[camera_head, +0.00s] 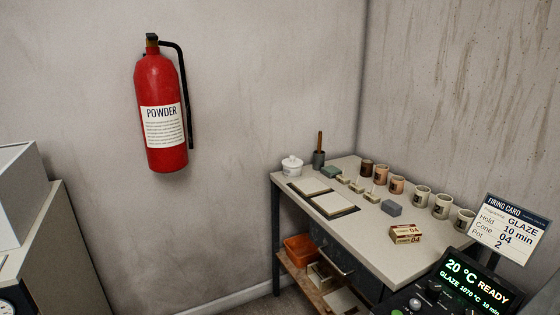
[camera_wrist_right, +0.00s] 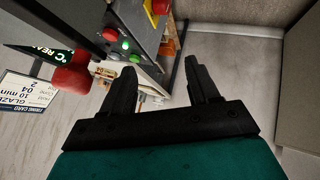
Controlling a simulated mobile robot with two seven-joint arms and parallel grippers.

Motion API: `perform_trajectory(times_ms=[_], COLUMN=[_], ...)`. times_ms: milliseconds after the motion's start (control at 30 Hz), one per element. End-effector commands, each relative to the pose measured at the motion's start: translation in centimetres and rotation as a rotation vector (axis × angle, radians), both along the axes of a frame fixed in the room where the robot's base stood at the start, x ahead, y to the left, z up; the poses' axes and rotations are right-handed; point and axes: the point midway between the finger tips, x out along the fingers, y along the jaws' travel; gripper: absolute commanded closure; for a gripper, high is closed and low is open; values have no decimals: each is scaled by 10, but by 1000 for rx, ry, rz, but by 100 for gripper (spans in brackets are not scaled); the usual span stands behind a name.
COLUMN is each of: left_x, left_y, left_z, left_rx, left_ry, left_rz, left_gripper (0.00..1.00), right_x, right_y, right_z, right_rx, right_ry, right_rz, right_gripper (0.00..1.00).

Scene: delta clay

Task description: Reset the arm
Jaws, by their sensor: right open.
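My right gripper (camera_wrist_right: 160,85) shows in the right wrist view. Its two black fingers are spread apart, with nothing between them. Neither of my grippers shows in the head view, and my left gripper is in no view.
A worktable (camera_head: 375,240) with cups, small blocks and a box (camera_head: 405,233) stands in the corner. A control panel (camera_head: 470,285) and firing card (camera_head: 509,228) are at the lower right. A red extinguisher (camera_head: 160,110) hangs on the wall.

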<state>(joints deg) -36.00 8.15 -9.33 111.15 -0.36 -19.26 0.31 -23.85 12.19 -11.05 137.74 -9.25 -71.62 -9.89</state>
Motion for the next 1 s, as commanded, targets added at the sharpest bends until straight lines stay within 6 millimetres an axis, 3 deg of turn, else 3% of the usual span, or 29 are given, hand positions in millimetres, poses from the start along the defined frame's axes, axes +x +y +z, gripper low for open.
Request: perform_trajectory(times_ms=[100,367,767,1000], left_x=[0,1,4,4], left_y=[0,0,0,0], left_z=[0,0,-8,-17], left_rx=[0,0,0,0], left_ry=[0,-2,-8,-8], left_rz=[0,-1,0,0], left_gripper=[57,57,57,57], right_x=[-38,-109,-64,-40], right_y=[2,9,19,29], right_z=[-20,-45,-92,-134], right_rx=[99,247,294,353], right_ry=[160,442,226,27], right_rz=[-92,-256,-189,-129], right_gripper=[40,40,40,40])
